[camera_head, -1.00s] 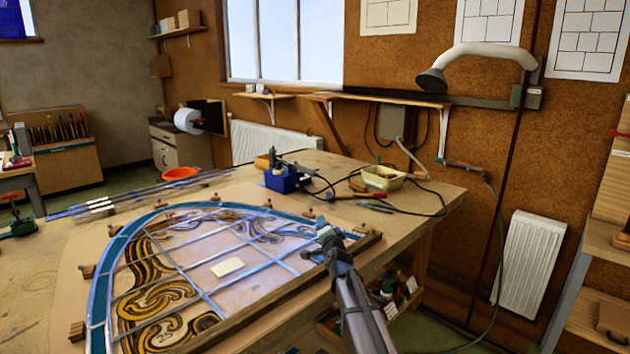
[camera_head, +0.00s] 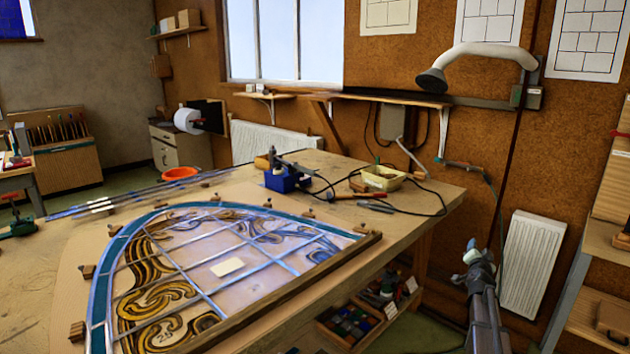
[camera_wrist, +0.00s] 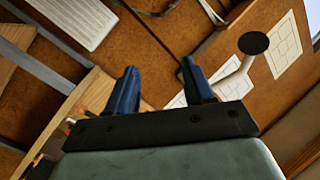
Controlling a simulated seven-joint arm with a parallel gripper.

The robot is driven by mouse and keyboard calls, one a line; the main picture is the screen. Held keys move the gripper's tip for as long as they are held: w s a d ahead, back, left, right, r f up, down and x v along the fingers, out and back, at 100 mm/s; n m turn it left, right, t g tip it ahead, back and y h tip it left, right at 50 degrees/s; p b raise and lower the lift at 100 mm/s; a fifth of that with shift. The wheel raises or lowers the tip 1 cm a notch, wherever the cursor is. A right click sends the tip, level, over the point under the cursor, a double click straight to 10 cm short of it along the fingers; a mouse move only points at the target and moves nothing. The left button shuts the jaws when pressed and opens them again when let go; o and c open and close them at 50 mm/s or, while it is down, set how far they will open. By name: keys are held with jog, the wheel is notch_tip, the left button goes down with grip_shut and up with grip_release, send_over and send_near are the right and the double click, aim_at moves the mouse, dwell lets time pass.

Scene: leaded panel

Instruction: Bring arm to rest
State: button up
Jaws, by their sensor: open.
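My gripper (camera_head: 474,250) is at the lower right in the head view, off the bench's right side and clear of it. In the wrist view its two blue fingers (camera_wrist: 158,88) stand apart with nothing between them. The leaded panel (camera_head: 228,267) lies on the workbench (camera_head: 420,196), a quarter-round shape with a blue-green border, lead lines and swirling brown-and-yellow glass. A small cream block or card rests on it.
A blue soldering station (camera_head: 287,180) and a cream tub (camera_head: 382,178) with cables sit at the bench's back right. A white radiator (camera_head: 532,263) is on the wall behind my gripper. Shelving (camera_head: 590,270) stands at the far right. A fume hose (camera_head: 485,52) hangs above.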

jog(key=s+d+f+n+g, duration=0.2)
jog(key=s+d+f, duration=0.35)
jog(key=f, duration=0.45)
jog(key=s+a+f+n+g+y, duration=0.25)
jog(key=s+a+f, duration=0.35)
jog(key=a+f, duration=0.4)
jog(key=s+a+f+n+g+y, duration=0.1)
jog(key=s+a+f+g+y, duration=0.2)
jog(key=s+a+f, duration=0.5)
jog(key=s+a+f+n+g+y, duration=0.2)
jog(key=s+a+f, duration=0.2)
jog(key=a+f, duration=0.8)
jog(key=s+a+f+n+g+y, duration=0.1)
jog(key=s+a+f+g, duration=0.3)
jog(key=s, duration=0.6)
jog(key=s+a+f+n+g+y, duration=0.1)
jog(key=s+a+f+g, duration=0.2)
jog(key=s+a+f, duration=0.55)
jog(key=s+a+r+n+g+h, duration=0.1)
jog(key=s+g, duration=0.5)
jog(key=s, duration=1.9)
jog(key=shift+a+r+n+h, duration=0.45)
jog(key=shift+n+h, duration=0.1)
jog(key=shift+n, duration=0.1)
